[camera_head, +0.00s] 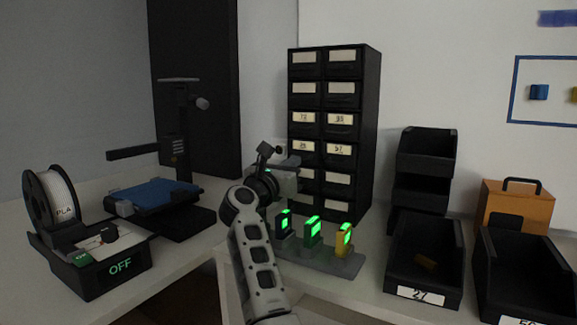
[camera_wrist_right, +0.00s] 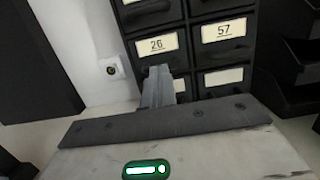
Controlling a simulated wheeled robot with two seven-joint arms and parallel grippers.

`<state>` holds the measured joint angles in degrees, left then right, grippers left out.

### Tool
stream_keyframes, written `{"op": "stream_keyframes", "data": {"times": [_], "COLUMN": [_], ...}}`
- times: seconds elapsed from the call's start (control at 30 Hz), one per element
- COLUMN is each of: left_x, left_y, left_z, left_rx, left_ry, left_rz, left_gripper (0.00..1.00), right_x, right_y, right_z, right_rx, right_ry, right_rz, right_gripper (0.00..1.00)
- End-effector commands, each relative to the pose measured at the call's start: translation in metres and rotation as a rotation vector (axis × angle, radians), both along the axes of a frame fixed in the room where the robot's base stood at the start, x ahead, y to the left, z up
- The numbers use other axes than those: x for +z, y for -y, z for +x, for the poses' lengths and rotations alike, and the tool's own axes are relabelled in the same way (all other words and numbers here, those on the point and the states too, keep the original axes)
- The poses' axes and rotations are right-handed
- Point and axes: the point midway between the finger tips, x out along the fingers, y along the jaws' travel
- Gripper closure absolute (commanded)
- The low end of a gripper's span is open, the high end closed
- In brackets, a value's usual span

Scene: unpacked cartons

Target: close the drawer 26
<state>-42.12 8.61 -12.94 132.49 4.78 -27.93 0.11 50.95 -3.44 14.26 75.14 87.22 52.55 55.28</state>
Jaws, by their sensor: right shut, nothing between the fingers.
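The black drawer cabinet (camera_head: 370,130) stands at the back with two columns of labelled drawers. Drawer 26 (camera_wrist_right: 157,44) is in the left column, beside drawer 57 (camera_wrist_right: 224,30); in the head view drawer 26 (camera_head: 302,147) is partly behind my right gripper. Its front looks about level with its neighbours, but I cannot tell whether a small gap is left. My right gripper (camera_head: 291,166) is shut and empty in front of the left column. In the wrist view its fingertips (camera_wrist_right: 158,72) overlap the area just under label 26; contact cannot be told. My left gripper is not in view.
A grey stand (camera_head: 335,262) with several green-lit blocks sits in front of the cabinet. Black bins (camera_head: 425,265) and an orange box (camera_head: 515,208) stand to the right. A 3D printer (camera_head: 165,195) and a filament spool (camera_head: 50,200) are at the left.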

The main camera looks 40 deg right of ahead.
Motion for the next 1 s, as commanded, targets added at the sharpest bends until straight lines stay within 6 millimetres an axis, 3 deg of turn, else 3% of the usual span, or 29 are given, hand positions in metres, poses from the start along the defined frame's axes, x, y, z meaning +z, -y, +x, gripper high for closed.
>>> {"op": "stream_keyframes", "data": {"times": [0.17,0.4,0.7,1.0], "left_x": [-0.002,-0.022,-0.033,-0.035], "left_y": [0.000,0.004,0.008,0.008], "left_z": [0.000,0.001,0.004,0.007], "left_rx": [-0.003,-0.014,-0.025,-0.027], "left_ry": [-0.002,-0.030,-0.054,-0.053], "left_rz": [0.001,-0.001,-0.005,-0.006], "left_gripper": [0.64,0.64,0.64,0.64], "right_x": [0.005,-0.007,-0.020,-0.025], "right_y": [0.001,-0.044,-0.105,-0.131], "right_z": [-0.002,-0.012,-0.038,-0.049], "right_rx": [-0.002,0.007,0.005,0.002], "right_ry": [0.010,0.006,0.002,0.003], "right_rz": [-0.007,-0.003,-0.002,-0.004], "right_gripper": [1.00,1.00,1.00,1.00]}}
